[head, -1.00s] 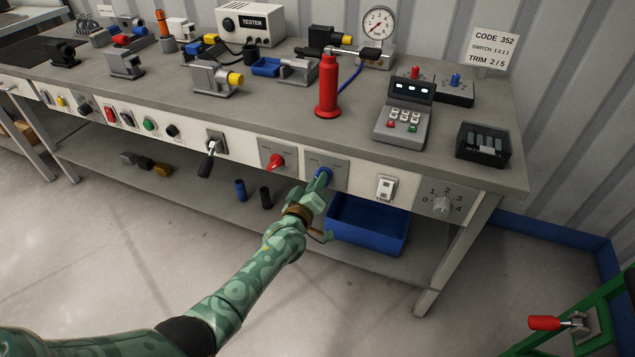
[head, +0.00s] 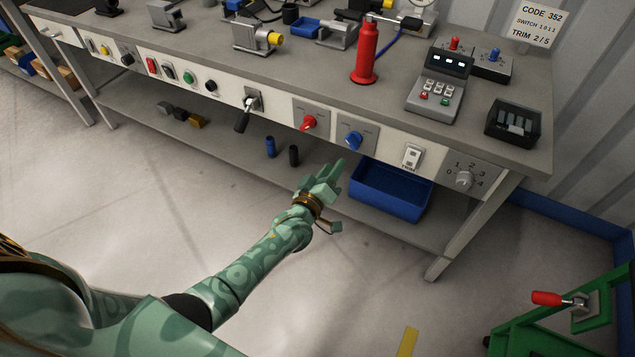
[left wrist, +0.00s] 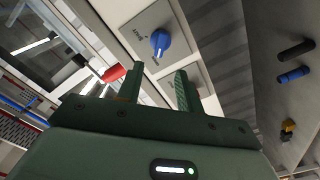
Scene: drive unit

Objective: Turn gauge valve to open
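A blue knob (head: 353,140) sits on a grey plate on the bench's front panel; its small labels are too blurred to read. It also shows in the left wrist view (left wrist: 160,41), with its pointed end toward the bottom of the picture. My right gripper is not in view.
A black-handled lever (head: 245,110), a white trim switch (head: 412,156) and a numbered dial (head: 464,179) are on the same panel. A blue bin (head: 390,191) stands on the lower shelf beside my gripper. A green frame with a red handle (head: 546,298) is at lower right.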

